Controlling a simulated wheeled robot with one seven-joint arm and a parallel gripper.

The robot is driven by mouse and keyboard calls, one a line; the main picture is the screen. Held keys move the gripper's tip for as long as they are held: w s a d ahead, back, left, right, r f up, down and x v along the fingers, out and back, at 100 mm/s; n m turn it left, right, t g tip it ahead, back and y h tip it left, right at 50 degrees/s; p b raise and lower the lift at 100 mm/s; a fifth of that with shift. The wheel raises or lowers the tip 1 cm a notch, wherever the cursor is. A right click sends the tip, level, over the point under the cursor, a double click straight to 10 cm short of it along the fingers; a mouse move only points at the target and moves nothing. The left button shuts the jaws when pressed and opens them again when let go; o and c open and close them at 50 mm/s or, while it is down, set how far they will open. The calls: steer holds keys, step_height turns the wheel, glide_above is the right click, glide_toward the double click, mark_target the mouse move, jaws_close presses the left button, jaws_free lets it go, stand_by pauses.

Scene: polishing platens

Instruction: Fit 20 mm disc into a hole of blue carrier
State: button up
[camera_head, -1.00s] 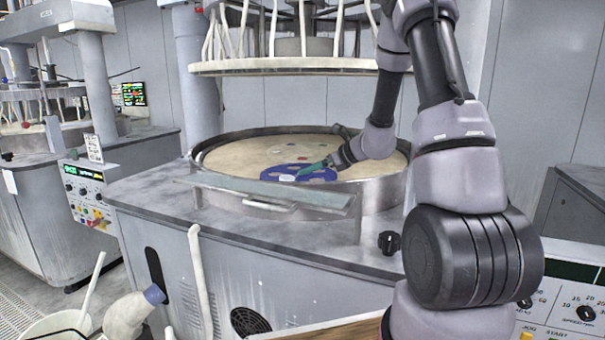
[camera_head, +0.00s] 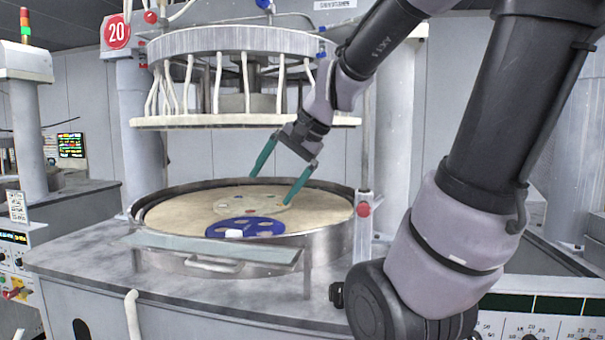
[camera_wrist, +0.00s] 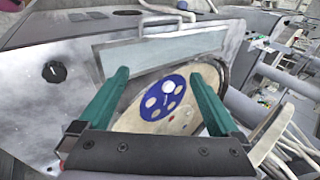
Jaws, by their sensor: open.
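The blue carrier (camera_head: 262,221) lies flat on the beige platen (camera_head: 165,216), near its front rim, with several round holes. It also shows in the wrist view (camera_wrist: 163,98), between my two green fingers. A small white piece (camera_head: 234,233) sits at the carrier's front edge; I cannot tell whether it is in a hole. My gripper (camera_head: 270,189) is open and empty, with its fingers spread wide, raised above the platen behind the carrier. The wrist view shows my gripper (camera_wrist: 159,74) with nothing between its fingers. I cannot tell which piece is the 20 mm disc.
A metal rim (camera_head: 325,228) surrounds the platen. A glass-like shelf (camera_head: 210,249) runs along its front. The upper plate with hanging hoses (camera_head: 225,121) is over the platen, close to my wrist. A red-knobbed post (camera_head: 363,209) stands at the right.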

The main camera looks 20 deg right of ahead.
steer(key=s+d+r+n+t+h, duration=0.1)
steer(key=s+d+r+n+h, duration=0.1)
steer(key=s+d+n, duration=0.1)
steer(key=s+n, duration=0.1)
steer(key=s, duration=0.1)
steer(key=shift+s+d+t+h, duration=0.4)
steer(key=shift+o, duration=0.2)
stand_by(0.7)
